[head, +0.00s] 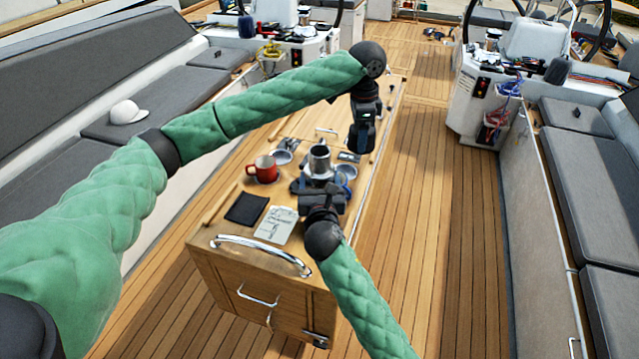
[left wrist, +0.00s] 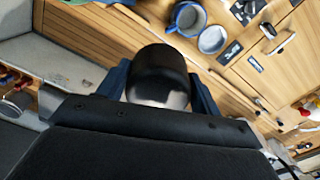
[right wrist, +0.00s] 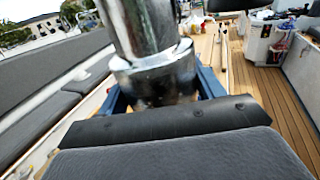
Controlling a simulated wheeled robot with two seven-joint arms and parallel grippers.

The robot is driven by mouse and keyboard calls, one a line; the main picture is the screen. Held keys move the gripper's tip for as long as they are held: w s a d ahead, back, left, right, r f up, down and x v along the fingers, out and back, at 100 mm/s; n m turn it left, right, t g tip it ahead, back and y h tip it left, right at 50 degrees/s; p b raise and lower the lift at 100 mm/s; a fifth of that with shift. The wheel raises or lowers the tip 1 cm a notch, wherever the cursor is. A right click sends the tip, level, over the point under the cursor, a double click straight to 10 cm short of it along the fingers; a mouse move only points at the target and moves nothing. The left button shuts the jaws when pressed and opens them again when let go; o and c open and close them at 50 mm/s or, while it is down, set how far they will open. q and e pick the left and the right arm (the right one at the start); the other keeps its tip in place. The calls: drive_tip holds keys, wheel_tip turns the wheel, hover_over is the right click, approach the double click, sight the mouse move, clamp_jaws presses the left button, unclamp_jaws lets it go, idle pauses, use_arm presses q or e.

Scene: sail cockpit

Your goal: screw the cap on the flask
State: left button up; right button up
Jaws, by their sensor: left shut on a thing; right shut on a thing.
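The flask (head: 319,158) is a shiny steel cylinder standing upright on the wooden table, its top uncapped. My right gripper (head: 319,186) is shut around its lower part. The right wrist view shows the chrome flask (right wrist: 150,50) between the blue fingers. My left gripper (head: 361,142) is up and to the right of the flask in the head view, apart from it. It is shut on the cap (left wrist: 158,75), a dark rounded piece with a paler shiny lower edge, between blue fingers in the left wrist view. The cap is not clearly visible in the head view.
A black pad (head: 246,208) and a printed sheet (head: 276,224) lie near the table's front edge. Bare deck (head: 430,220) runs along the right.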

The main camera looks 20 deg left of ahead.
drive_tip(key=shift+r, duration=0.3)
drive_tip(key=o, duration=0.8)
drive_tip(key=c, duration=0.8)
drive_tip(key=shift+c, duration=0.2)
